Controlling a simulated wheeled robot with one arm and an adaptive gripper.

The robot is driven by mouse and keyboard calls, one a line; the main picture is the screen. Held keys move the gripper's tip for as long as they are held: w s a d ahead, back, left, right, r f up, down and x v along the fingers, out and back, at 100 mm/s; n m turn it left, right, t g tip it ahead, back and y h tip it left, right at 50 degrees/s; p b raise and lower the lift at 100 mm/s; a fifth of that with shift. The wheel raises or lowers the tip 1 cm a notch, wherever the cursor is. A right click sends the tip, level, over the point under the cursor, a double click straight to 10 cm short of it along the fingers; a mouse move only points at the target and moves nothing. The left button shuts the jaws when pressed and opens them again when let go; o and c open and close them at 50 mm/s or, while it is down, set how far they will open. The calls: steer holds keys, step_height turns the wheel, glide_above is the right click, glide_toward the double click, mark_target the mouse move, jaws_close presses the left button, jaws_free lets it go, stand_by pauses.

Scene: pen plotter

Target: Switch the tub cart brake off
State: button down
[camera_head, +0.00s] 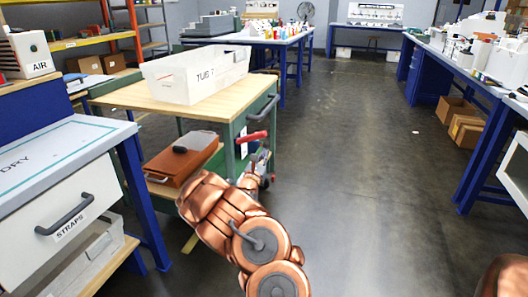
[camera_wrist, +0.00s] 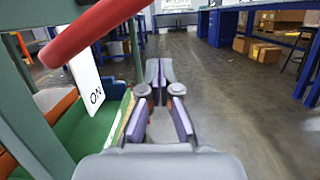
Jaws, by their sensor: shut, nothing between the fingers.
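The tub cart (camera_head: 125,98) has a wooden top and a green frame and stands left of centre in the head view. Its red brake lever (camera_head: 252,136) sticks out from the right end post. In the wrist view the red lever (camera_wrist: 92,30) crosses the upper left, close to the camera. A white plate (camera_wrist: 95,100) marked "ON" stands behind and below it. My gripper (camera_wrist: 160,75) is shut and empty, to the right of the lever and apart from it. In the head view my gripper (camera_head: 263,160) is partly hidden by my arm, just below the lever.
A white tub (camera_head: 195,75) sits on the cart top and a brown case (camera_head: 180,162) on its lower shelf. A grey push handle (camera_head: 263,108) is above the lever. A bench with a drawer (camera_head: 60,215) stands at left. The floor right of the cart is open.

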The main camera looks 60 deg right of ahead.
steer(key=s+p+v, duration=0.1)
steer(key=p+v, duration=0.1)
steer(key=v, duration=0.8)
steer(key=shift+r, duration=0.2)
steer(key=shift+d, duration=0.15)
